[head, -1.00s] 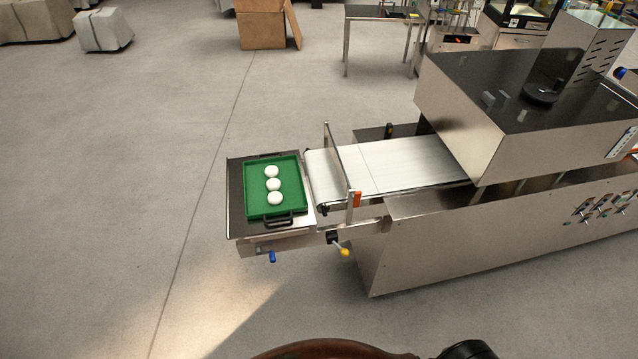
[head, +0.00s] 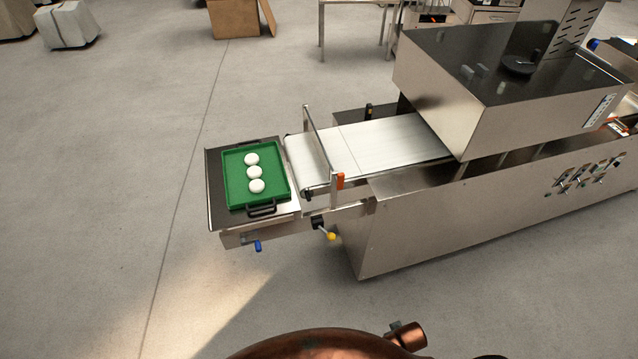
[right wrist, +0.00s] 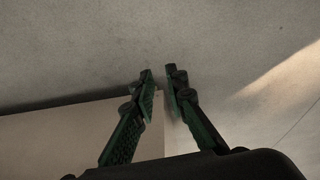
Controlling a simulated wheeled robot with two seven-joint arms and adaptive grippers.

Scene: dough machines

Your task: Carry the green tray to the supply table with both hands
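The green tray (head: 236,195) lies flat on the dark end platform of the steel machine in the head view. Several things are not on it: only three white dough balls (head: 254,172) lie in a row inside. A black handle (head: 262,209) shows on its near side; the far handle is not clear. My right gripper (right wrist: 160,75) shows only in the right wrist view, empty, with a narrow gap between its fingertips. Bare floor and a pale panel lie beyond it. My left gripper is in no view. I cannot tell which table is the supply table.
The platform (head: 217,185) adjoins a white conveyor belt (head: 375,147) leading into the large steel machine (head: 440,225). A gate post (head: 334,190) and yellow-tipped lever (head: 331,236) stick out nearby. A table (head: 355,3) and cardboard box (head: 233,20) stand behind. Floor left and in front is clear.

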